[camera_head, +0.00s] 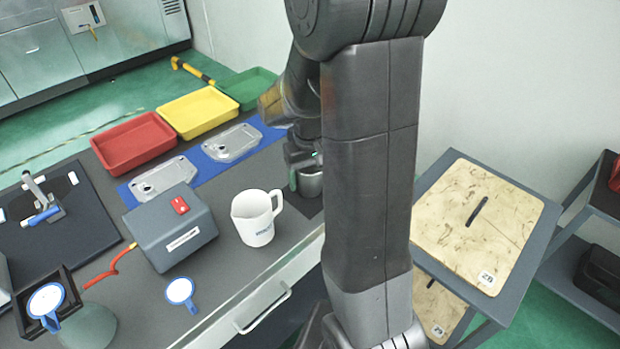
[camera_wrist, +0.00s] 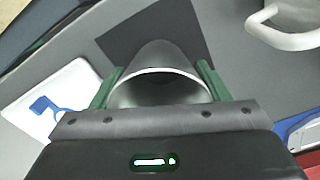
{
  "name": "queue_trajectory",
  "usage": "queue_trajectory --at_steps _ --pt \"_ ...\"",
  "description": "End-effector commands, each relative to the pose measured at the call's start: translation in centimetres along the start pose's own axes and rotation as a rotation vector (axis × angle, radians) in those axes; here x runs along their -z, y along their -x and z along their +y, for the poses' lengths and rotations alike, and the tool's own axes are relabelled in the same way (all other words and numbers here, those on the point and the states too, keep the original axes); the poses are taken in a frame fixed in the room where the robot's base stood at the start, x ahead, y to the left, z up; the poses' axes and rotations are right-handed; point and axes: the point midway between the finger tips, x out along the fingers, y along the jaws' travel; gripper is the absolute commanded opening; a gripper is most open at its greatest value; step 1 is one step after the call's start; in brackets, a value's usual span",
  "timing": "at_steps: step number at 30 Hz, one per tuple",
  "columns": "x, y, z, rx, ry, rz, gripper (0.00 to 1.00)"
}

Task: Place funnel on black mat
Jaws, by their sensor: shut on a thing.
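The metal funnel (camera_wrist: 162,55) sits between the two green fingers of my gripper (camera_wrist: 158,82) in the wrist view, its wide rim toward the camera. My gripper (camera_head: 303,158) is shut on it. In the head view, part of the shiny funnel (camera_head: 309,184) shows under the gripper, beside my arm. The black mat (camera_wrist: 115,38) lies on the grey table behind the funnel in the wrist view, partly covered by it. In the head view, a strip of the mat (camera_head: 302,204) shows beside my arm. Whether the funnel touches the mat is unclear.
A white jug (camera_head: 254,220) stands left of the funnel, its handle toward it. A grey box (camera_head: 172,232) is further left. Castings (camera_head: 230,143) lie on a blue mat. Red (camera_head: 133,146), yellow (camera_head: 197,113) and green (camera_head: 249,88) trays stand behind.

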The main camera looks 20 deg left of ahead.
Motion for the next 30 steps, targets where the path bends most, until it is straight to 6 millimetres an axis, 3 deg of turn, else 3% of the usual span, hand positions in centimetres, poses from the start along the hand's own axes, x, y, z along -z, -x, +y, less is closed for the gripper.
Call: queue_trajectory --at_steps 14,15,17,26,30 --pt "0.0 -1.3 0.0 0.000 0.000 0.001 0.44" --pt "0.0 -1.1 0.0 0.000 0.000 0.001 0.77" --pt "0.0 -1.1 0.0 0.000 0.000 0.001 0.89" --pt "0.0 -1.0 0.0 0.000 0.000 0.001 0.92" --pt "0.1 0.0 0.0 0.000 0.000 0.005 0.92"
